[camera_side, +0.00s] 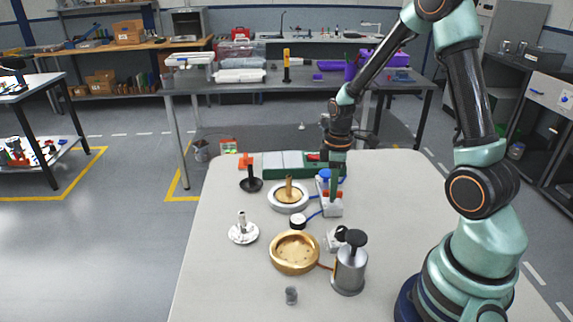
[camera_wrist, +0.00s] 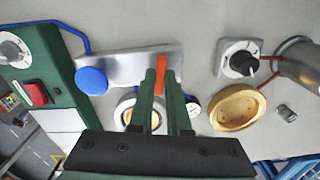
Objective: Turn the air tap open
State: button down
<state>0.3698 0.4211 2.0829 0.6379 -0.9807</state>
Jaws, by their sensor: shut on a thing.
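The air tap is a silver-white block (camera_side: 333,209) near the middle of the table, also seen in the wrist view (camera_wrist: 120,66). It has an orange-red lever (camera_wrist: 160,73) and a round blue knob (camera_wrist: 92,80) at one end. Blue tubing runs from the block. My gripper (camera_wrist: 160,88) has its green fingers closed on the lever, one finger on each side. In the side view my gripper (camera_side: 334,186) reaches down onto the block, and its fingers hide part of the lever. The lever lies across the block's long direction in the wrist view.
A green box (camera_side: 283,165) with a red button stands behind. A pale ring (camera_side: 288,197) with a brass part is left of the tap. Closer are a brass housing (camera_side: 294,265), a silver cylinder (camera_side: 349,272), a white dial box (camera_wrist: 238,58) and a white flange (camera_side: 243,234).

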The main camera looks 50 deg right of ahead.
jog(key=shift+n, duration=1)
jog(key=c, duration=0.9)
grip_release()
notch_tip(320, 180, up, 12)
jog(key=shift+r, duration=0.1)
